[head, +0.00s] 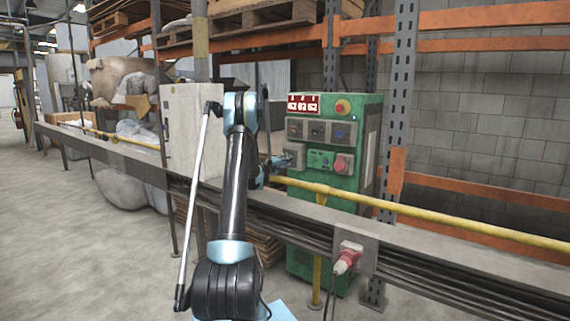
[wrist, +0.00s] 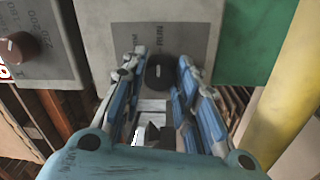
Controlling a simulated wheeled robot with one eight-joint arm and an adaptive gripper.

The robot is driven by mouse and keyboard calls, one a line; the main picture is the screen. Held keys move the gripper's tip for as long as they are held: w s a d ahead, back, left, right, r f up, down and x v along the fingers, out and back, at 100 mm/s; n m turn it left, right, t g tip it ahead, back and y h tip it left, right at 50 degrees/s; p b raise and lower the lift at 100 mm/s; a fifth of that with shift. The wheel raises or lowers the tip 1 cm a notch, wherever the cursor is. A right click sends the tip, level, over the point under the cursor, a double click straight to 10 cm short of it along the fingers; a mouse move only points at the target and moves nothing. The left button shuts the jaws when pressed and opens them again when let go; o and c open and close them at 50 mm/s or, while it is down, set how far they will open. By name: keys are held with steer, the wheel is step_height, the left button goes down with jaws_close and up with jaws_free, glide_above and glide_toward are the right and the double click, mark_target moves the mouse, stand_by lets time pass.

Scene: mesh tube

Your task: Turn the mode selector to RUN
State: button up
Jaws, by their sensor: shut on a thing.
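The mode selector is a black knob (wrist: 160,77) on a grey box face, with a small pale mark on it. My gripper (wrist: 161,62) is shut on the knob, one finger on each side. In the head view my gripper (head: 272,167) reaches the grey box (head: 295,155) on the left side of the green cabinet (head: 362,110). The knob is hidden there, and I cannot tell which position its mark points to.
A neighbouring grey box with a brown knob (wrist: 15,47) is at the left in the wrist view. A yellow rail (head: 430,228) runs in front of the cabinet. A red emergency button (head: 343,106) and a red socket (head: 342,164) are on the cabinet.

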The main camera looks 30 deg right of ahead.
steer(key=shift+f, duration=0.1)
steer(key=o, duration=1.1)
steer(key=shift+f, duration=0.1)
steer(key=shift+a, duration=0.1)
steer(key=v, duration=1.1)
steer(key=shift+s+a, duration=0.15)
steer(key=shift+a, duration=0.2)
